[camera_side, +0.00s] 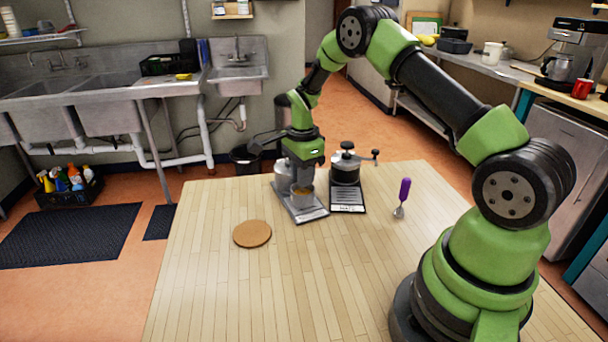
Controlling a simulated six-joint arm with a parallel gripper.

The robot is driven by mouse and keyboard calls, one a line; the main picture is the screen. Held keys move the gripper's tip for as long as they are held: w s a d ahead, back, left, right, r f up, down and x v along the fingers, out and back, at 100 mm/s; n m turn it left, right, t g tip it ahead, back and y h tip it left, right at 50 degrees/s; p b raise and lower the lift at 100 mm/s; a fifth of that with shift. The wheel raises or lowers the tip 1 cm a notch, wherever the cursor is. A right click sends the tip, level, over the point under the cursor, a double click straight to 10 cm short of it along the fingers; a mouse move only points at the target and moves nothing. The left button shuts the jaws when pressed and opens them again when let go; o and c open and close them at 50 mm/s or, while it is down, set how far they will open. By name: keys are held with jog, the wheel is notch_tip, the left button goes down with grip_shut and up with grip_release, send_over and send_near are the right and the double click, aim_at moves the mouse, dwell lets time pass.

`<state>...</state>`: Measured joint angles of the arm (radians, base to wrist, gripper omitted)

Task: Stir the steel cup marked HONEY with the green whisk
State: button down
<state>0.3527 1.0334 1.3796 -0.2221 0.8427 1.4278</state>
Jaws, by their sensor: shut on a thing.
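My gripper (303,180) points down over a grey metal stand (312,213) on the wooden table. Its jaws are shut, and it sits directly above a small steel cup (302,198) with an amber tint. The green whisk cannot be made out apart from my green gripper; no other green whisk shows on the table, and what is in the jaws appears to be it. Whether its tip is inside the cup is hidden. Another steel vessel (282,178) stands just behind and left. The lettering on the stand's front label is too small to read.
A dark lidded pot (346,166) with a side handle stands on a labelled black stand (347,197), close right of my gripper. A round cork mat (252,234) lies front left. The table's front middle is clear.

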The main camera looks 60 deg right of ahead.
jog(key=shift+a, duration=0.45)
jog(key=shift+s+a, duration=0.15)
jog(key=shift+s, duration=0.4)
jog(key=shift+d, duration=0.35)
jog(key=shift+w, duration=0.3)
jog(key=shift+r, duration=0.1)
jog(key=shift+r, duration=3.5)
